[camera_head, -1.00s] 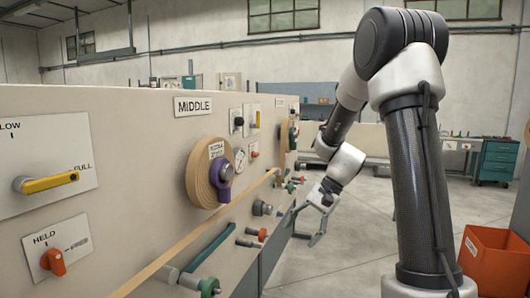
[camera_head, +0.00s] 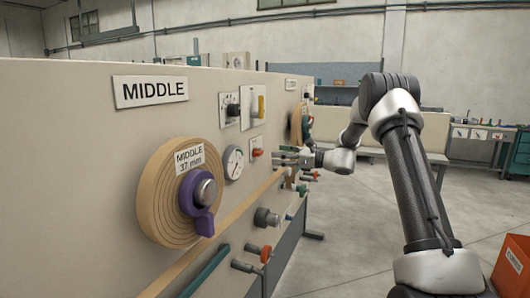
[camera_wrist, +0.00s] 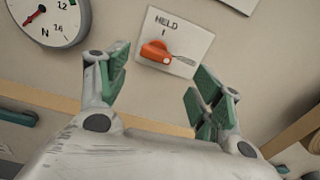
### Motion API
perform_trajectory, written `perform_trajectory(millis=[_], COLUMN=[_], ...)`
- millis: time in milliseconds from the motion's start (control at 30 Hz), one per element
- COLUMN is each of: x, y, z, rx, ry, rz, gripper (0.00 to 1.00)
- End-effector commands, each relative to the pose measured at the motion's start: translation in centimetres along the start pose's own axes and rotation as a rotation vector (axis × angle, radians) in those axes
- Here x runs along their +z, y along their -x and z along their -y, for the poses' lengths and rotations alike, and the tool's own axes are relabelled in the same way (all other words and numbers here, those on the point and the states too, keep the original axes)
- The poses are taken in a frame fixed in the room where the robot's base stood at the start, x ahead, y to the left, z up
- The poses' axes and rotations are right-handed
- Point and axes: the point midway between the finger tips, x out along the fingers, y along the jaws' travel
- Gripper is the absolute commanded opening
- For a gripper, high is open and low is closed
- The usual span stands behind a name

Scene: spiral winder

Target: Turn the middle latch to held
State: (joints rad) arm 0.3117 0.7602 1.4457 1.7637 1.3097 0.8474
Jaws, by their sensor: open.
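The middle latch (camera_head: 257,152) is a small orange lever on a white plate, right of the round gauge under the MIDDLE sign. In the wrist view the orange latch (camera_wrist: 155,52) lies sideways below the HELD mark, rather than pointing up to it. A grey mark, too blurred to read, is at its right. My gripper (camera_wrist: 162,70) is open, with its green-padded fingers on either side of and below the latch in the picture, not touching it. In the head view my gripper (camera_head: 284,156) is just right of the latch, close to the panel.
The gauge (camera_head: 233,163) is beside the latch. A wound roll (camera_head: 160,205) with a purple lever sits at the left. A tan strip (camera_head: 240,217) runs along the panel. Several knobs and handles stick out below. The floor at the right is clear up to an orange bin (camera_head: 512,268).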

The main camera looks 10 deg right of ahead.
Motion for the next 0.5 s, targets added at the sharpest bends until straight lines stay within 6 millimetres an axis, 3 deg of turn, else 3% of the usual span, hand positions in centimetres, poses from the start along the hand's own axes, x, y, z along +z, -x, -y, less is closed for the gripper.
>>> perform_trajectory(millis=[167, 500], x=[0.1, 0.1], y=[-0.5, -5.8], z=[-0.2, -0.3], rx=[0.007, 0.008], ry=[-0.062, -0.064], rz=[0.007, 0.005], gripper=[0.66, 0.66])
